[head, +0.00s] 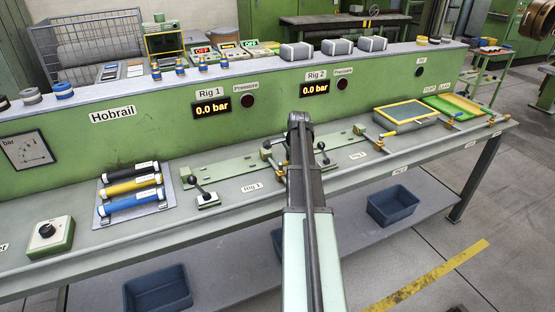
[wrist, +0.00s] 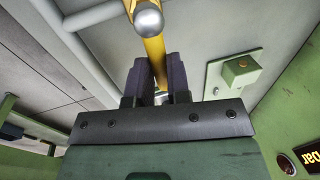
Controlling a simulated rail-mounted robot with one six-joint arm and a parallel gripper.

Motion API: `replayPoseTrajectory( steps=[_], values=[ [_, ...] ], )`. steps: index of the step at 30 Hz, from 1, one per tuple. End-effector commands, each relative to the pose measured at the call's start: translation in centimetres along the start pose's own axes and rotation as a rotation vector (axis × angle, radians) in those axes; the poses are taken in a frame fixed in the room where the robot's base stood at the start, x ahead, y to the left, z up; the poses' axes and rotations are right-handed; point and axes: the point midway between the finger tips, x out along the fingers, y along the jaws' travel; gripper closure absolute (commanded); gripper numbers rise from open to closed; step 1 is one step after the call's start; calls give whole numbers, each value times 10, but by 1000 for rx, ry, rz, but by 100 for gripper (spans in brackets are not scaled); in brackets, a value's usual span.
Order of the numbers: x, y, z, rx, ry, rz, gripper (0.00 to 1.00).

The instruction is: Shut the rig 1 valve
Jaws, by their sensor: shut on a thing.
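In the wrist view, my gripper (wrist: 158,80) has its two dark fingers shut on a yellow lever (wrist: 153,48) with a grey ball end (wrist: 148,18). In the head view my own arm reaches over the bench and hides my gripper and most of what is beneath it. A brass-coloured valve fitting (head: 281,172) shows just left of the arm, right of the Rig 1 label (head: 251,187). The Rig 1 display (head: 211,107) reads 0.0 bar. The lever's full angle cannot be told.
Green fixture plates lie along the bench (head: 225,207). The similar Rig 2 valve (head: 380,138) stands to the right, near a yellow-rimmed tray (head: 405,122). Black, yellow and blue cylinders (head: 133,186) lie at left. The green back panel (head: 160,130) rises behind.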

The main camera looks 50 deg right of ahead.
Motion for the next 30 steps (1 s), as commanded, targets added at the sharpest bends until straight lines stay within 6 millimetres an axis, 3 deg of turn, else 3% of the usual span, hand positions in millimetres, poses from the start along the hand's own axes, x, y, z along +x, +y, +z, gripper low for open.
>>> replayPoseTrajectory(
  steps=[4,5,9,10,20,23,30],
  values=[
    [0,0,2,0,-3,0,100],
    [0,0,2,0,-3,0,80],
    [0,0,2,-1,-3,0,58],
    [0,0,2,-1,-2,0,57],
    [-6,-1,2,-2,-2,0,57],
    [-22,-2,2,-2,-2,0,57],
    [-83,-2,2,-2,-2,0,57]
  ],
)
